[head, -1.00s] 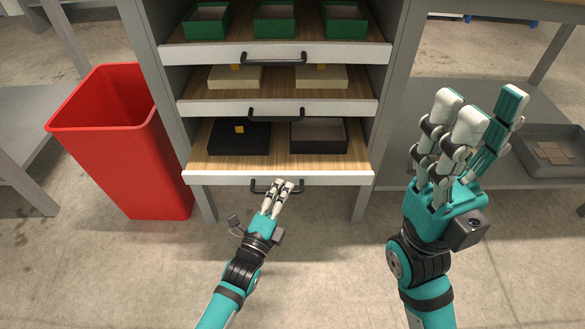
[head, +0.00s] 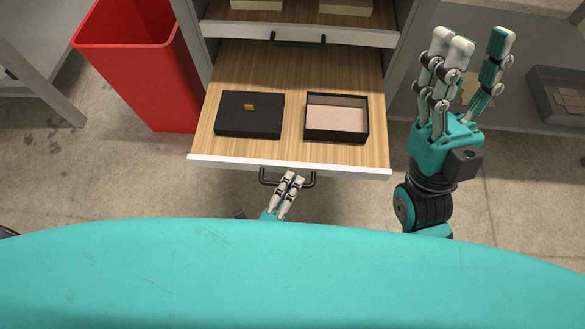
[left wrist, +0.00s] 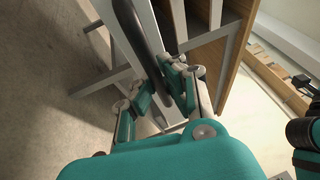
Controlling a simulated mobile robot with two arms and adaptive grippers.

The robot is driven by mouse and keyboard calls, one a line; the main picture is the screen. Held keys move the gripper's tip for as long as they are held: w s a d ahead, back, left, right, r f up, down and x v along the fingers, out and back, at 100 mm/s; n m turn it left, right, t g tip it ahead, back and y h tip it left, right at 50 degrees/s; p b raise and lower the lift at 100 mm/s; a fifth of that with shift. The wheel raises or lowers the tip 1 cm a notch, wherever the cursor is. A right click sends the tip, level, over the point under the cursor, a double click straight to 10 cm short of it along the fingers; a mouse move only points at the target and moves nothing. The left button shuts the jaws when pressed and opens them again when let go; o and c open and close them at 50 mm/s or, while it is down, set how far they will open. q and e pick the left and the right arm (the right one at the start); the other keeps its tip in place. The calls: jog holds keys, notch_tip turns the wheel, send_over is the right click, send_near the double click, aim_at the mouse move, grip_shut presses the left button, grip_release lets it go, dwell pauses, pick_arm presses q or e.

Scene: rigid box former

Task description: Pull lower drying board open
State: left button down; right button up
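The lower drying board (head: 225,125) is a wood-toned shelf with a white front edge, standing well out from the rack in the head view. A black box with its lid on (head: 250,115) and an open black box (head: 337,118) lie on it. Its dark handle (head: 306,181) is partly hidden behind the fingers of my left gripper (head: 290,179). In the left wrist view, the dark handle bar (left wrist: 140,35) runs down between the fingers of my left gripper (left wrist: 162,95), which are closed around it. My right gripper (head: 470,45) is open and empty, right of the rack.
The board above (head: 225,33), with its own handle (head: 298,41), is further in. A red bin (head: 150,60) stands close to the left of the rack. A grey tray (head: 560,95) sits on a side shelf at right. My teal body covers the bottom of the head view.

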pick_arm(q)
jog(key=shift+s+f, duration=0.15)
jog(key=shift+f, duration=0.05)
jog(key=c, duration=1.4)
grip_release()
jog(key=shift+r, duration=0.1)
jog(key=v, duration=1.2)
